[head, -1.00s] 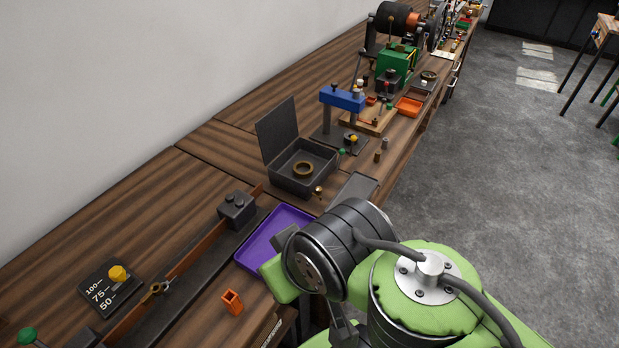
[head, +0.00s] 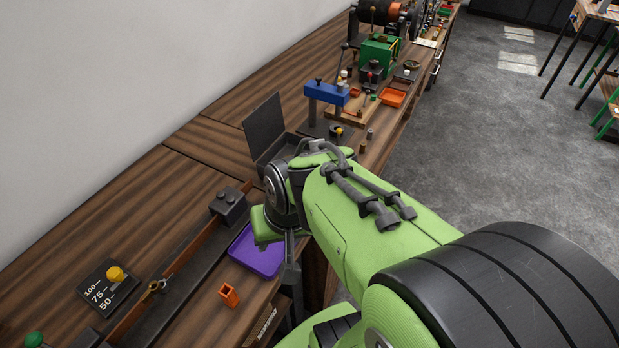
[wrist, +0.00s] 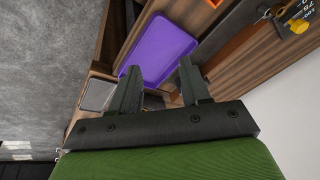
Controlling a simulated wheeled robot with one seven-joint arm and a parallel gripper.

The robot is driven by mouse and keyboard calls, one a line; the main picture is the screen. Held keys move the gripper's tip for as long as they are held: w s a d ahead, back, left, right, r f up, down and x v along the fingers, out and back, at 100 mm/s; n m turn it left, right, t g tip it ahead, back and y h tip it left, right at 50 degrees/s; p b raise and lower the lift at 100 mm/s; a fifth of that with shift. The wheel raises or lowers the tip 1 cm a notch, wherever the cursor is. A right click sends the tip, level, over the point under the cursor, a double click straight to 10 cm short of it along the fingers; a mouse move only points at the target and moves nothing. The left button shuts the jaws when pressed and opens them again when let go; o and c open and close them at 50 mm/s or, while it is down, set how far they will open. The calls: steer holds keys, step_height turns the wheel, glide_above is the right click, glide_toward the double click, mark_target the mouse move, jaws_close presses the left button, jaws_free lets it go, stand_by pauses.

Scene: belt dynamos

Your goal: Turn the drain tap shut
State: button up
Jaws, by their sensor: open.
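The grey box with a raised lid (head: 265,130) stands on the bench, its front mostly hidden behind my arm. The small brass tap at the box's front corner, seen a second ago, is hidden in the head view now, and I cannot make it out in the wrist view. My gripper (wrist: 158,75) is open, its two dark fingers apart with nothing held. It is over the bench's front edge, near the purple tray. The purple tray (head: 246,259) also shows beyond the fingertips in the wrist view (wrist: 155,48).
An orange square holder (head: 229,294) stands by the front edge. A long dark rail with a grey block (head: 229,206) runs beside the tray. A dial plate with a yellow knob (head: 115,274) lies at left. A blue press (head: 326,93) stands beyond the box.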

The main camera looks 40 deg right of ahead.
steer(key=w+d+f+m+t+y+p, duration=0.25)
steer(key=d+f+m+y+p, duration=0.45)
steer(key=m, duration=0.8)
steer(key=s+d+m+t+h+p, duration=0.35)
steer(key=d+m+t+h, duration=0.45)
steer(key=d+m, duration=0.65)
steer(key=w+f+m+b, duration=0.1)
steer(key=w+f, duration=0.1)
steer(key=w, duration=0.3)
steer(key=w+f+b, duration=0.2)
steer(key=w, duration=0.3)
steer(key=w+f+m+b, duration=0.1)
steer(key=w+f, duration=0.2)
steer(key=w, duration=0.2)
steer(key=shift+a+f+m+g+h, duration=0.1)
steer(key=shift+a+m+g+h, duration=0.15)
steer(key=shift+m+h, duration=0.1)
steer(key=shift+s, duration=0.1)
steer(key=shift+c, duration=0.4)
jaws_close()
